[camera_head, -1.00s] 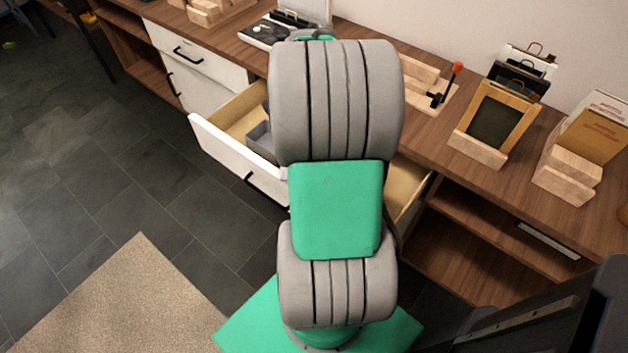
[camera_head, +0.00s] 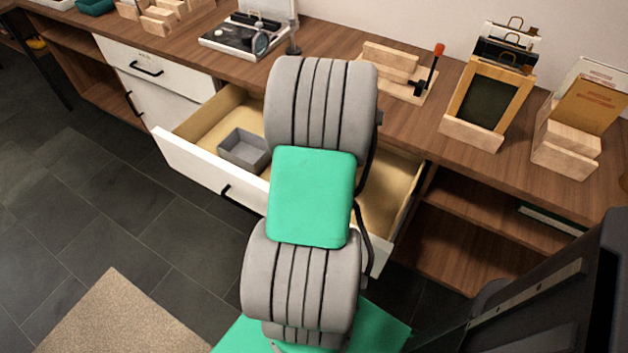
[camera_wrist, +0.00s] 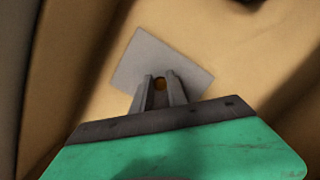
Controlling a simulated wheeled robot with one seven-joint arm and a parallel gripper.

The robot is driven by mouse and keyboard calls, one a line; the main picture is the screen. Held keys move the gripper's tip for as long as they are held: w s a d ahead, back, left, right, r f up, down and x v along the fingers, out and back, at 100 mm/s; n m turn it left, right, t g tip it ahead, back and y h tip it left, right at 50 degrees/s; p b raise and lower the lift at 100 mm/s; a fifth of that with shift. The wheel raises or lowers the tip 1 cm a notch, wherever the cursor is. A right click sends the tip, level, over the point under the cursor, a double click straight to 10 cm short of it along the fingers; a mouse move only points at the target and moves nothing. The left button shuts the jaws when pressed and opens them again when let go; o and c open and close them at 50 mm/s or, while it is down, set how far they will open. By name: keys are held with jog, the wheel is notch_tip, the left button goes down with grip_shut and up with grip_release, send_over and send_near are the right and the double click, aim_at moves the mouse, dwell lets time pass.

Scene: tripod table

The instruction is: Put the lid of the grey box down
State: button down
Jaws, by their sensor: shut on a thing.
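The grey box (camera_head: 240,153) sits open in the left part of the pulled-out drawer, seen in the head view. A flat grey lid (camera_wrist: 146,62) with a small orange-brown knob shows in the wrist view. My gripper (camera_wrist: 160,84) is shut on the lid's knob. Pale wood like the drawer's inside lies below the lid; I cannot tell whether the lid touches it. In the head view my arm hides the gripper and the lid.
The white-fronted drawer (camera_head: 208,176) stands out from the wooden counter (camera_head: 335,42). Its right part (camera_head: 388,200) shows bare floor. A toggle-lever board (camera_head: 412,88), a framed dark panel (camera_head: 487,112) and a wooden holder (camera_head: 566,150) stand on the counter.

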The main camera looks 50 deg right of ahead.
jog(key=c, duration=1.3)
grip_release()
jog(key=shift+f, duration=0.15)
